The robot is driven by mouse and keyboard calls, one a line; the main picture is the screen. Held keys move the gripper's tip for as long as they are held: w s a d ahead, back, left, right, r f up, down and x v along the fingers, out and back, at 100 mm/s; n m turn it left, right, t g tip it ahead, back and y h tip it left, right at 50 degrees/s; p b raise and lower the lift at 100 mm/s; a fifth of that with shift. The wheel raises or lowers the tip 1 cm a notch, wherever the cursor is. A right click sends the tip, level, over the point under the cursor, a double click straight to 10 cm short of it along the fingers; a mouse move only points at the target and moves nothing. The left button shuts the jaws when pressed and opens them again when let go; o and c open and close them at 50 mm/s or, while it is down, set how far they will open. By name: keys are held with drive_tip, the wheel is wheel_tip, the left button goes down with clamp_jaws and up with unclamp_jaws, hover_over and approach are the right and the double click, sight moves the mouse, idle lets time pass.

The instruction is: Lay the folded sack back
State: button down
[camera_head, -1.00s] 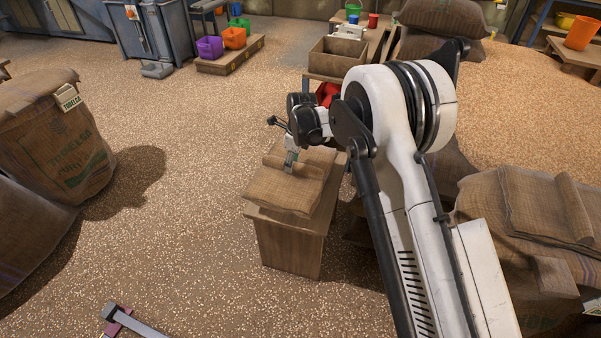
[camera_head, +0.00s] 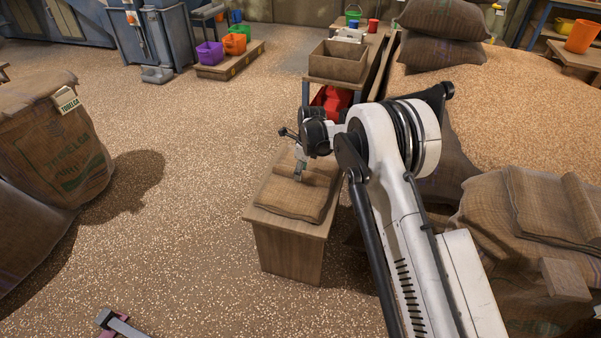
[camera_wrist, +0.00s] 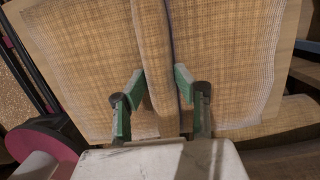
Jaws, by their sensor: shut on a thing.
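The folded sack (camera_head: 293,195) is tan burlap with a thick rolled ridge. It lies about flat over the top of a small wooden stand (camera_head: 290,250), whose bare border shows around it. I cannot tell if it rests fully on the top. My gripper (camera_head: 300,172) points down at the sack. In the wrist view, the green fingers of my gripper (camera_wrist: 157,82) are shut on the ridge of the folded sack (camera_wrist: 225,60), one finger on each side. The wrist body hides the sack's near part.
A red object (camera_head: 332,98) and an open wooden box (camera_head: 338,62) stand just behind. Another folded sack (camera_head: 550,205) lies on filled sacks at the right. A full sack (camera_head: 55,145) stands at the left. The grain-strewn floor left of the stand is clear.

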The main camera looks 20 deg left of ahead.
sight(305, 172)
drive_tip(key=c, duration=1.3)
unclamp_jaws()
drive_tip(key=shift+f, duration=0.1)
drive_tip(key=r+p, duration=0.1)
drive_tip(key=r, duration=0.3)
drive_tip(key=d+r+p, duration=0.1)
drive_tip(key=r, duration=0.3)
drive_tip(key=r+p, duration=0.1)
drive_tip(key=r, duration=0.3)
drive_tip(key=shift+d+r, duration=0.1)
drive_tip(key=shift+d, duration=0.3)
